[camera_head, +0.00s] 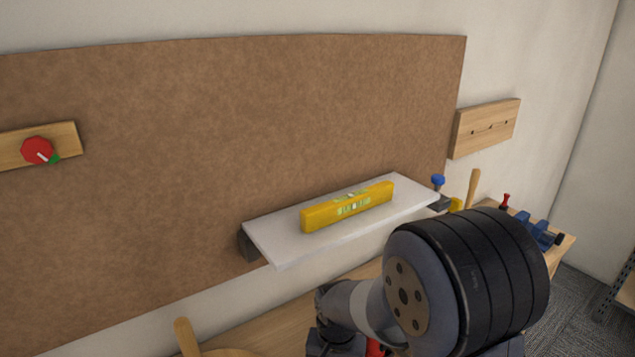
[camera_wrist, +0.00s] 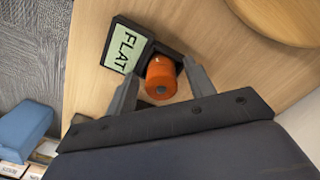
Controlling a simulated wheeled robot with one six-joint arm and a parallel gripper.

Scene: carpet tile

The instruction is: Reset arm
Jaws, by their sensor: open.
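My gripper (camera_wrist: 160,70) shows in the wrist view, with its two fingers spread apart over a wooden surface. An orange cylinder (camera_wrist: 160,80) lies in the picture between the fingers, next to a dark holder with a pale sign reading "FLAT" (camera_wrist: 122,46). Gaps show between the cylinder and the fingers; I cannot tell how far below them it is. In the head view my arm fills the lower right and I cannot make out the fingertips.
A white shelf (camera_head: 280,245) on the brown board (camera_head: 250,110) carries a yellow spirit level (camera_head: 347,207). A blue-topped clamp (camera_head: 438,182) is at its right end. A bench with a blue vise (camera_head: 535,230) stands right. A round wooden piece (camera_wrist: 285,18) is near the gripper.

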